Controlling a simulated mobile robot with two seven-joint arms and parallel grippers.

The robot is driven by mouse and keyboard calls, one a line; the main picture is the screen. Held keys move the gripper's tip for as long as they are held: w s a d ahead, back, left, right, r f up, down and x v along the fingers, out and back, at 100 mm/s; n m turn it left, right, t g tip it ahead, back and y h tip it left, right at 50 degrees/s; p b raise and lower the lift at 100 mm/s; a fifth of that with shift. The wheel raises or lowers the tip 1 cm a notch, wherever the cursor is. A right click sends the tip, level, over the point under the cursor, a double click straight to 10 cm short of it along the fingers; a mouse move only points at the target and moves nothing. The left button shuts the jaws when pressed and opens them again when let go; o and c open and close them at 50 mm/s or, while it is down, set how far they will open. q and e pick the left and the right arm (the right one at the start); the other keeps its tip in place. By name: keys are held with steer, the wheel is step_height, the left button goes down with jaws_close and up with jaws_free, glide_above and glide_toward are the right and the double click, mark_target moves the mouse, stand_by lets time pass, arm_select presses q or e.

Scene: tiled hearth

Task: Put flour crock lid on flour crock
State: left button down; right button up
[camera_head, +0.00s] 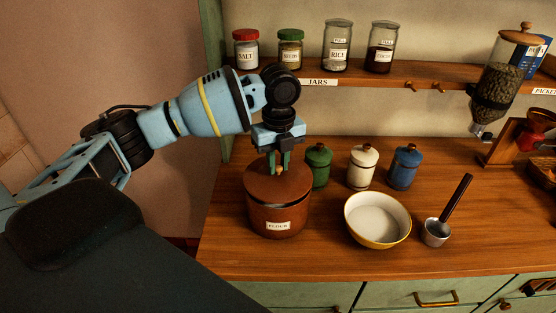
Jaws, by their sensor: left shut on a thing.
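The brown flour crock (279,218) stands on the wooden counter, with a FLOUR label on its front. The flour crock lid (262,184) is a brown disc with a small light knob. My right gripper is not in view.
Green (319,166), white (362,167) and blue (404,168) canisters stand behind and right of the crock. A yellow-rimmed bowl (377,242) and a metal scoop (437,233) lie to the right. A shelf (420,77) with several jars runs above. The front-left counter is clear.

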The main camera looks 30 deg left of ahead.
arm_select(q)
steer(key=shift+f, duration=0.95)
stand_by(0.5)
steer(key=c, duration=1.2)
jaws_free()
steer(key=shift+r, duration=3.95)
